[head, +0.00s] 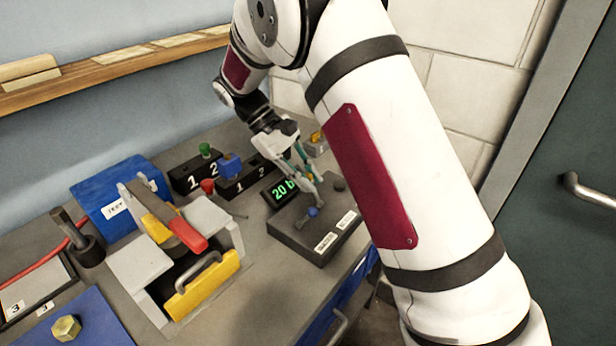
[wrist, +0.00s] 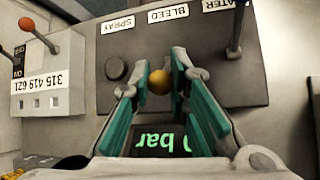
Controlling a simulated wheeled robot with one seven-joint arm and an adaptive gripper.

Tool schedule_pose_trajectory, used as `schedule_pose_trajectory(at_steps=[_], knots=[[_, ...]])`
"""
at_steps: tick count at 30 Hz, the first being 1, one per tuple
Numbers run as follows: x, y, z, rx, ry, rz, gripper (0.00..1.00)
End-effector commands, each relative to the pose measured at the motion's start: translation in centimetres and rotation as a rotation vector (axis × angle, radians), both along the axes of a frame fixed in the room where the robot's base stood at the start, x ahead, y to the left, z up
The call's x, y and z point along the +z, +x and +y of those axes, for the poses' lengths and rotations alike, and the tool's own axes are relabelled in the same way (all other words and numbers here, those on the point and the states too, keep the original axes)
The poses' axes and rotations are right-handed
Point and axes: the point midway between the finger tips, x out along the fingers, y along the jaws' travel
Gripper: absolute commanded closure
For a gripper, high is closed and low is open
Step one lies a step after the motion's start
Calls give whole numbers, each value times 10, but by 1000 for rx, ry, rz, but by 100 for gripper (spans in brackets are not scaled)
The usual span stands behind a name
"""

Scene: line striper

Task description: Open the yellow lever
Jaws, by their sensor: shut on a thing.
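The yellow lever shows in the wrist view as a round yellow knob (wrist: 160,82) over the dark control box (wrist: 215,65). My gripper (wrist: 158,78) has its teal fingers closed on either side of this knob. The lever's stem is not clearly visible. In the head view my gripper (head: 312,178) reaches down over the back of the control box (head: 300,238), and the fingers hide the yellow knob. The box carries SPRAY, BLEED and partly cut-off WATER labels in the wrist view.
A green-lit display (head: 283,191) stands beside the fingers. A blue knob (head: 313,211) sits on the box's front part. A grey box with an orange-tipped lever (wrist: 26,25) is close at the left in the wrist view.

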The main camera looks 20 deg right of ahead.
Motion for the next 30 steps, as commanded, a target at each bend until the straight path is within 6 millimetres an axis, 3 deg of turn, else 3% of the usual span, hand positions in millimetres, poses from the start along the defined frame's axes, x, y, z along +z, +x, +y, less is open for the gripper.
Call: schedule_pose_trajectory(at_steps=[9,10,12,23,30], knots=[[-2,1,1,3,3,-1,100],[-2,1,1,3,3,-1,77],[-1,1,1,3,3,-1,62],[1,2,2,2,1,-1,62],[25,16,19,3,3,-3,62]])
